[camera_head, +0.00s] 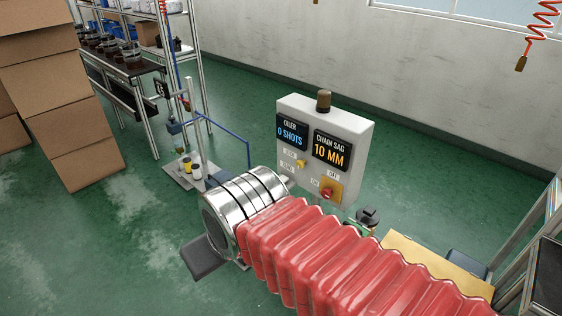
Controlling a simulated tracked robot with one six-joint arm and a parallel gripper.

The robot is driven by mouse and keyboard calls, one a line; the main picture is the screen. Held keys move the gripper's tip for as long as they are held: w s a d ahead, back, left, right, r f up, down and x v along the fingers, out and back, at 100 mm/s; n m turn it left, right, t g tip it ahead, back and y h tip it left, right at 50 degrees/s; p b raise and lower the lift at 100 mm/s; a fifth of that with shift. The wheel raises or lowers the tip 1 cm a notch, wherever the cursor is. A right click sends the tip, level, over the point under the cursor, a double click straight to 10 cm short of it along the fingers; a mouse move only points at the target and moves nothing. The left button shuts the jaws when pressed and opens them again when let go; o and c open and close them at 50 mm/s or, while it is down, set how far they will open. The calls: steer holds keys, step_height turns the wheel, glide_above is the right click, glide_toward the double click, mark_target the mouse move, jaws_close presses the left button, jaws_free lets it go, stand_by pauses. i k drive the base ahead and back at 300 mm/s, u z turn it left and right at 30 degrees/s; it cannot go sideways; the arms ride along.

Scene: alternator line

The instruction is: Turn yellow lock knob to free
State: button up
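A yellow knob (301,163) is on the front of a light grey control box (350,113), just below the displays. Small white labels sit around it; their text and the knob's exact setting are too small to read. My arm, in a red ribbed sleeve, crosses the lower right and ends in a banded silver cylinder left of and nearer than the box. My gripper (207,222) seems to be at its left end, apart from the knob; a dark grey flat piece shows below it. Its fingers are not clear enough to tell whether they are open.
The box has an oiler display (291,132) reading 0 SHOTS, a chain sag display (331,150) reading 10 MM, and a red button (327,191) on a yellow plate. A stand with small pots (190,166), cardboard boxes (70,100) and shelving are left. Green floor (100,250) is open at lower left.

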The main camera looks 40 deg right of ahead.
mark_target(300, 164)
steer(key=u, duration=0.2)
steer(key=i, duration=1.3)
steer(key=u, duration=0.2)
